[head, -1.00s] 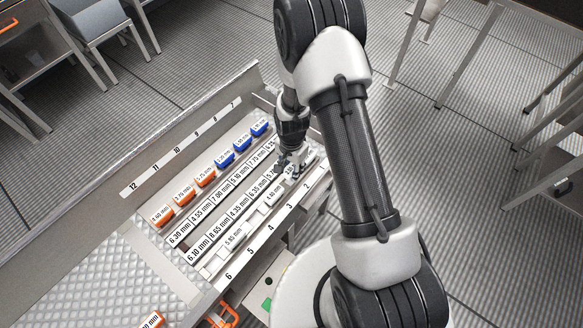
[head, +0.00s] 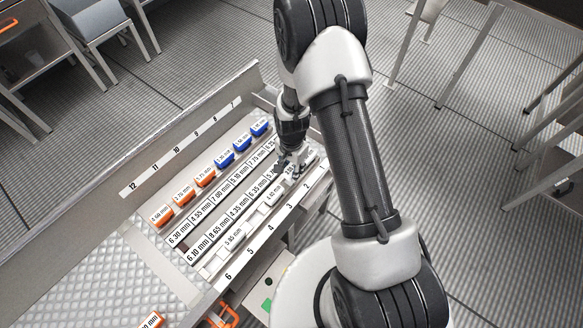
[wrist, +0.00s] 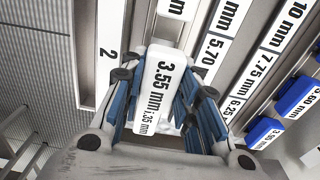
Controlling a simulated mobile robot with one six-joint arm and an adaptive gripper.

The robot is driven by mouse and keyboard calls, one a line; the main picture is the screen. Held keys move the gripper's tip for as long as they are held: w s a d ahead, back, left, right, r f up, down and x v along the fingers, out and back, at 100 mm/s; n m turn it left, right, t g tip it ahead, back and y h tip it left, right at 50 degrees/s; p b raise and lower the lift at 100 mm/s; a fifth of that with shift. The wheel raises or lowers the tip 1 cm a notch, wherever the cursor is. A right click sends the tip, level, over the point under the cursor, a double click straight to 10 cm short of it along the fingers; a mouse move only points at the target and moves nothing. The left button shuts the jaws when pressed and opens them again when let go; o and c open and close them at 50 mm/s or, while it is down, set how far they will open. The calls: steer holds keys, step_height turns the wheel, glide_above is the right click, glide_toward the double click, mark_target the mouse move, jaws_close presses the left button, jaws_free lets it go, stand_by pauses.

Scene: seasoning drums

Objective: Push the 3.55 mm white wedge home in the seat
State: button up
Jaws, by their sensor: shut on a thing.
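The white wedge (wrist: 162,85) marked 3.55 mm is between the blue-padded fingers of my gripper (wrist: 160,112) in the wrist view. My gripper is shut on it. The wedge's label faces the camera, and its far end points toward the row beside the rail number 2. Whether it touches the bottom of its seat cannot be told. In the head view my gripper (head: 290,165) is over the near row of the rack by numbers 2 and 3, and the wedge is mostly hidden there by the fingers.
Rows of labelled seats (head: 208,212) fill the rack. Other white wedges (head: 232,240) lie in the near row. Orange wedges (head: 183,196) and blue wedges (head: 242,143) stand in the far row. A numbered rail (head: 250,254) borders the near side.

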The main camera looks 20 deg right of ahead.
mark_target(291, 169)
steer(key=shift+a+f+b, duration=0.1)
steer(key=shift+f+b, duration=1.05)
steer(key=shift+f, duration=0.35)
steer(key=o, duration=1.3)
steer(key=shift+c, duration=0.2)
step_height(291, 169, up, 12)
steer(key=shift+f, duration=0.1)
